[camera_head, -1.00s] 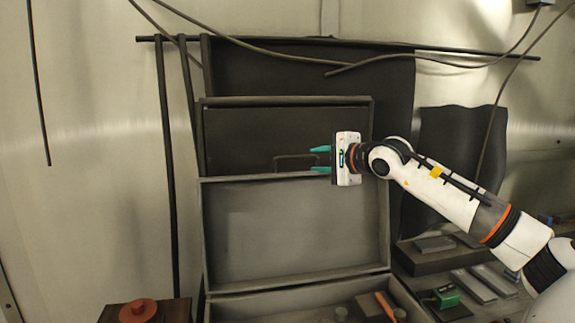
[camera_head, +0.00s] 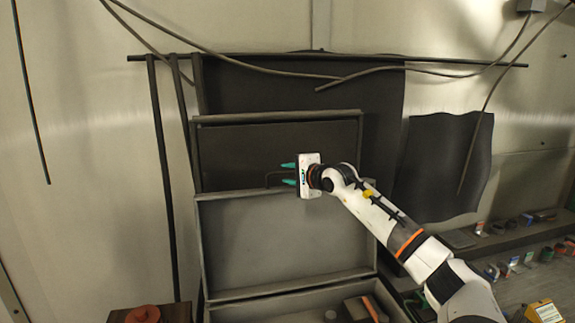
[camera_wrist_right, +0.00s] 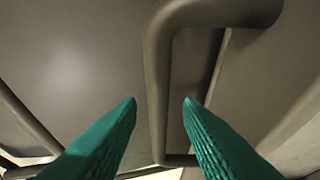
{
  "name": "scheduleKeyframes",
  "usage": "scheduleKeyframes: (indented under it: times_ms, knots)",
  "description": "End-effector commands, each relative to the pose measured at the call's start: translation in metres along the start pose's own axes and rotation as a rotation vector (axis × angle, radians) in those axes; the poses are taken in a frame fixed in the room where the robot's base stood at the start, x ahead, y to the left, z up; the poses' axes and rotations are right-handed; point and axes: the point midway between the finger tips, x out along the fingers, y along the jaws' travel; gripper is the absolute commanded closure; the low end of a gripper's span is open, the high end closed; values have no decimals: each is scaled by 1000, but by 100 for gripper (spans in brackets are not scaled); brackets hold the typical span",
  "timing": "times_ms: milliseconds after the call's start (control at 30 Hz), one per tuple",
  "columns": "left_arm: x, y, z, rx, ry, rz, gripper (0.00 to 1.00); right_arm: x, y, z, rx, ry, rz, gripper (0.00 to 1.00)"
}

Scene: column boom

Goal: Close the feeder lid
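The feeder lid (camera_head: 285,240) is a grey framed panel standing raised above an open box (camera_head: 265,308) in the head view. A thin bracket-shaped handle (camera_head: 268,178) shows at the lid's top edge. My right gripper (camera_head: 286,173) is at the handle, its teal fingers pointing left and covering part of it. In the right wrist view, the fingers (camera_wrist_right: 160,102) are apart. The bent handle bar (camera_wrist_right: 157,90) passes between or just beyond their tips, and I see no clear grip on it. My left gripper is not in view.
A dark framed panel (camera_head: 275,150) stands behind the lid. A dark pole (camera_head: 165,190) rises at the left, and cables (camera_head: 440,70) hang across the wall. A shelf with small items (camera_head: 500,240) is at the right. A reddish round object (camera_head: 143,314) sits at lower left.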

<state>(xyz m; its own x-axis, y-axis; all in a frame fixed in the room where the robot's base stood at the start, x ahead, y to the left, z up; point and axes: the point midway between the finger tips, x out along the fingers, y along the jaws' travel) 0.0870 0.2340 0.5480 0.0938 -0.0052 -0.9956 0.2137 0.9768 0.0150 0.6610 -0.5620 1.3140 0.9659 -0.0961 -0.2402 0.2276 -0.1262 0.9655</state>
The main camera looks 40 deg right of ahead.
Motion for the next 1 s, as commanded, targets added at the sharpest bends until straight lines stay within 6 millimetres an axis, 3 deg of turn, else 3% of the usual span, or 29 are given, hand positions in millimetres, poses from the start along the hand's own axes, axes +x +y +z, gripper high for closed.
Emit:
scheduleKeyframes:
  times_ms: [167,433,633,1000]
  knots:
    - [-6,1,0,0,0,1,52,11,0,-1,0,1,0,67]
    - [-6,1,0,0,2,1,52,12,-1,-1,-2,1,0,67]
    - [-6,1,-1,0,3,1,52,12,-1,-1,-1,1,0,98]
    - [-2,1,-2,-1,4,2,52,12,-2,-1,-6,0,4,100]
